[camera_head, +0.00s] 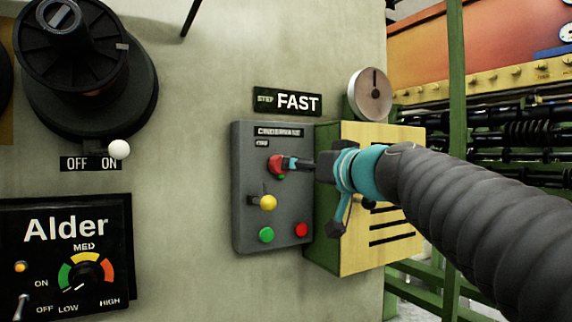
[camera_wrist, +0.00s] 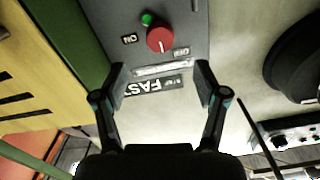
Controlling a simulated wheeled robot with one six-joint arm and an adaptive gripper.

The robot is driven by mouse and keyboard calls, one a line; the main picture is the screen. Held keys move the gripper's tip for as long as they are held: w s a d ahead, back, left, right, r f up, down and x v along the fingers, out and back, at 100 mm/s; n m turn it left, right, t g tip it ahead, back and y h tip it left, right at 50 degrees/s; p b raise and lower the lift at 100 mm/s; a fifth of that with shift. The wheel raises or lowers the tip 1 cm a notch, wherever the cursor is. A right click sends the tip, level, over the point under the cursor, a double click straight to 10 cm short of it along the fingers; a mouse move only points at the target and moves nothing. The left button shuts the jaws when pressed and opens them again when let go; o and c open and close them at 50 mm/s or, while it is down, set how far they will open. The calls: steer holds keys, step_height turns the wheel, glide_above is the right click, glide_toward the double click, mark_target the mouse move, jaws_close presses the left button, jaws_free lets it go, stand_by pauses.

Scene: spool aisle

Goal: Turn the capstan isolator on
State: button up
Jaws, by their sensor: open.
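A red rotary knob (camera_head: 277,164) sits on the upper part of a grey control box (camera_head: 243,215) on the wall. The box's nameplate (camera_head: 279,132) is too small to read surely. In the wrist view the knob (camera_wrist: 160,39) has a short white mark on its lower side, between an ON label (camera_wrist: 130,39) at left and an OFF label (camera_wrist: 181,52) at lower right. A green lamp (camera_wrist: 147,19) is beside the knob. My gripper (camera_wrist: 161,80) is open and empty, its fingers short of the knob and apart from it. In the head view my gripper (camera_head: 304,163) partly hides the box.
The same box has a yellow-tipped lever (camera_head: 268,202), a green button (camera_head: 266,235) and a red button (camera_head: 302,230). A yellow-green cabinet (camera_head: 354,257) stands close at right. An Alder panel (camera_head: 65,262) and a white-knobbed OFF/ON lever (camera_head: 119,149) are at left.

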mark_target(279, 165)
steer(key=p+x, duration=0.2)
steer(key=x, duration=0.8)
steer(key=shift+c, duration=0.2)
steer(key=c, duration=1.1)
